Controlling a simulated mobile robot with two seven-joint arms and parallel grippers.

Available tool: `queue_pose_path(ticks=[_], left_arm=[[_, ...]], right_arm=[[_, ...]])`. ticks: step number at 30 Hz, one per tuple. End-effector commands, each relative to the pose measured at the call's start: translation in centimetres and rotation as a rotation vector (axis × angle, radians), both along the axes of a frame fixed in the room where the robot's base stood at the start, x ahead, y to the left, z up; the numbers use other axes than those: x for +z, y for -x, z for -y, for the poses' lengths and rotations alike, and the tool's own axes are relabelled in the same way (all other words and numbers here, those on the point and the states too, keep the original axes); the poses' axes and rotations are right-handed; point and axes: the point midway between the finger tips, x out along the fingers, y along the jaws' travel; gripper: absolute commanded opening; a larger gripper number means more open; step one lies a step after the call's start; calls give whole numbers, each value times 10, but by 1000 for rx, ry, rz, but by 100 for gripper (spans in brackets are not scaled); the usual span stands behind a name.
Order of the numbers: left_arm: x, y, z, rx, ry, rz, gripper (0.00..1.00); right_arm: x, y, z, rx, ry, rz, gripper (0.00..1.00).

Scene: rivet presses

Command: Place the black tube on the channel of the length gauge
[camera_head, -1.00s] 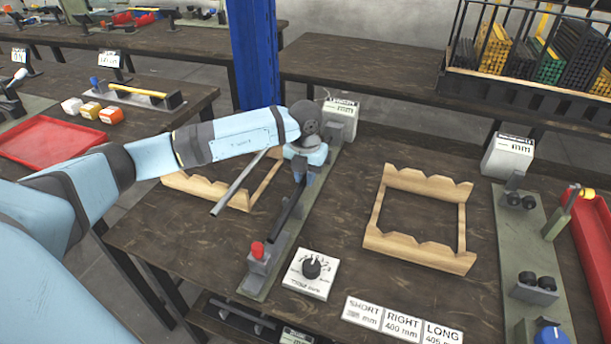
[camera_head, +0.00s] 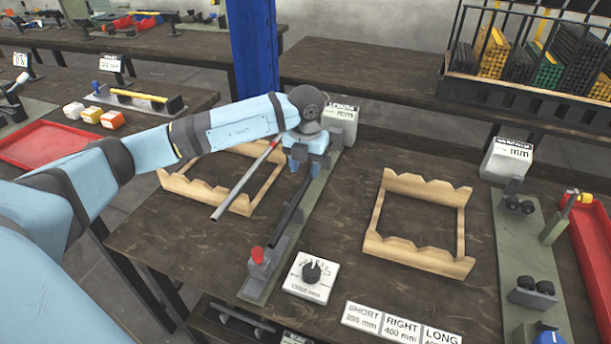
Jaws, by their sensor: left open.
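The length gauge is a long grey-green base (camera_head: 322,190) with a red button at its near end and a display box (camera_head: 341,120) at its far end. The black tube (camera_head: 288,215) appears to lie lengthwise along the gauge's channel; its far part is hidden by my gripper. My left gripper (camera_head: 301,168) is open just above the far part of the tube, fingers pointing down. I cannot tell whether the fingers still touch the tube. My right gripper is not in view.
A grey tube with a red end (camera_head: 243,183) lies across the left wooden rack (camera_head: 178,184). An empty wooden rack (camera_head: 375,215) stands to the right. Another green fixture (camera_head: 530,240) is at the right.

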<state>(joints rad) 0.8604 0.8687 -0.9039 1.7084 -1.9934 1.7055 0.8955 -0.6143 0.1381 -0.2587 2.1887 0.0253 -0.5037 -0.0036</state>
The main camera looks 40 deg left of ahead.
Motion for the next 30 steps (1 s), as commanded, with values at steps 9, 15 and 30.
queue_pose_path(ticks=[9, 15, 30], left_arm=[[62, 0, -1, 1, 0, 2, 45], [74, 0, 0, 0, -1, 0, 45], [74, 0, 0, 0, -1, 0, 45]], right_arm=[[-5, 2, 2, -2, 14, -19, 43], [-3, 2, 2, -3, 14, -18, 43], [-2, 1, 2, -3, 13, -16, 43]])
